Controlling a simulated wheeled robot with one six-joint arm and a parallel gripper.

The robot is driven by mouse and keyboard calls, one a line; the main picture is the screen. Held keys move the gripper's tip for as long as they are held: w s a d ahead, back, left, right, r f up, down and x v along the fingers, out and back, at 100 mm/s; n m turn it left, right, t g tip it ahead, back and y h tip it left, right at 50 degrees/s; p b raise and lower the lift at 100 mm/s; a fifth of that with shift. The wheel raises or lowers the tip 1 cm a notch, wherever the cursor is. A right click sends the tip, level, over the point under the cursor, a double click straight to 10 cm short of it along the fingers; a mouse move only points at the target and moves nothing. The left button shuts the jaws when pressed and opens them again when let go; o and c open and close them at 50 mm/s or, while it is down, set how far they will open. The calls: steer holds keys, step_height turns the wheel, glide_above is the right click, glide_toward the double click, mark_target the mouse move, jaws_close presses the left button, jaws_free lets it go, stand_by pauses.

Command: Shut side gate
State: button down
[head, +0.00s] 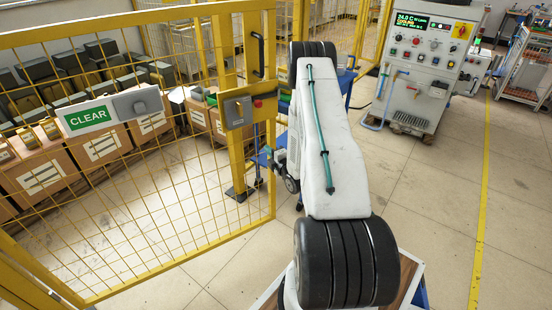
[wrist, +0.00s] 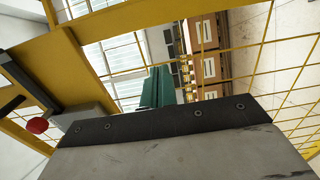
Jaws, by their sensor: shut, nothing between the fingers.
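The side gate (head: 150,215) is a yellow mesh panel at the left of the head view, with a green CLEAR sign (head: 88,117) in front of its mesh. Its free edge looks nearer to me than the yellow post (head: 236,165); the exact gap cannot be told. A grey latch box (head: 237,112) with a red knob (head: 258,103) is by that edge, below a black handle (head: 257,52). In the wrist view, the red knob (wrist: 37,125) is at the left. My gripper (wrist: 157,72) shows as two teal fingers together, empty; my arm hides it in the head view.
Cartons with grey parts (head: 105,145) stand behind the mesh. A control cabinet (head: 425,75) stands at the back right. A yellow floor line (head: 482,200) runs along the right, with open floor around it. A wheeled rack (head: 528,65) stands at the far right.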

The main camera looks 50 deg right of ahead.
mark_target(260, 141)
steer(key=shift+x, duration=2.45)
